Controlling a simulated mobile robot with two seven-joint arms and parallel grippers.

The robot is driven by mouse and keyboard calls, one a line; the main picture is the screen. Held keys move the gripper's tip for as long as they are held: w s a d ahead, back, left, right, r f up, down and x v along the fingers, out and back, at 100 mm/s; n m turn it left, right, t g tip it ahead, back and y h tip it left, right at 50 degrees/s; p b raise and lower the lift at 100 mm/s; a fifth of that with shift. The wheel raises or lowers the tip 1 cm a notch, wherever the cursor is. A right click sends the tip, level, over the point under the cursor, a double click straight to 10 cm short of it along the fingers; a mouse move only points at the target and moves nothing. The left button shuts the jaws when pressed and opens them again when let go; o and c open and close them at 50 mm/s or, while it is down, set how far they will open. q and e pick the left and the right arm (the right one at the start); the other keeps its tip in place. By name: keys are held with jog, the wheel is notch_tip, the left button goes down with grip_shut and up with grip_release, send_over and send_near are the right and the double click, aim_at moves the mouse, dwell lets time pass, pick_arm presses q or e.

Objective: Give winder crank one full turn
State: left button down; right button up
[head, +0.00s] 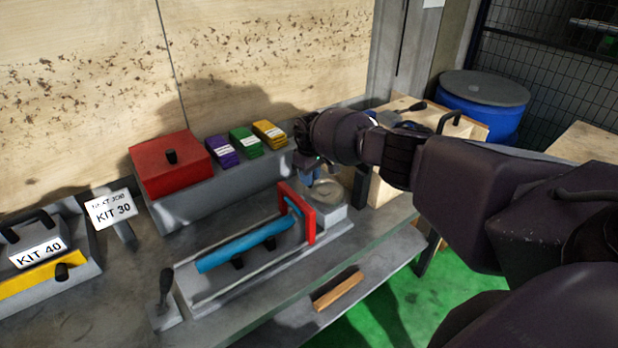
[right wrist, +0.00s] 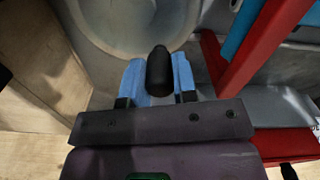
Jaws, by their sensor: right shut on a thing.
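The winder (head: 335,197) is a round pale grey disc on a grey block at the right end of the bench. Its disc also fills the top of the right wrist view (right wrist: 105,30). The crank's black knob (right wrist: 160,72) stands between the two blue fingers of my right gripper (right wrist: 158,80), which is shut on it. In the head view my right gripper (head: 309,176) reaches down at the winder's far left edge, and the knob is hidden there. My left gripper is not in view.
A red upright frame (head: 310,222) stands close left of the winder, with a blue bar (head: 240,248) running through it. A red box (head: 170,163) and purple, green and yellow blocks (head: 270,134) sit on a ledge behind. A blue drum (head: 480,110) stands at the back right.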

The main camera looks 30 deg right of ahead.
jog(key=shift+w+d+m, duration=0.15)
jog(key=shift+d+m, duration=0.2)
jog(key=shift+m, duration=0.65)
jog(key=shift+d, duration=0.1)
jog(key=o, duration=0.9)
jog(key=shift+w+r, duration=0.1)
jog(key=shift+r, duration=0.05)
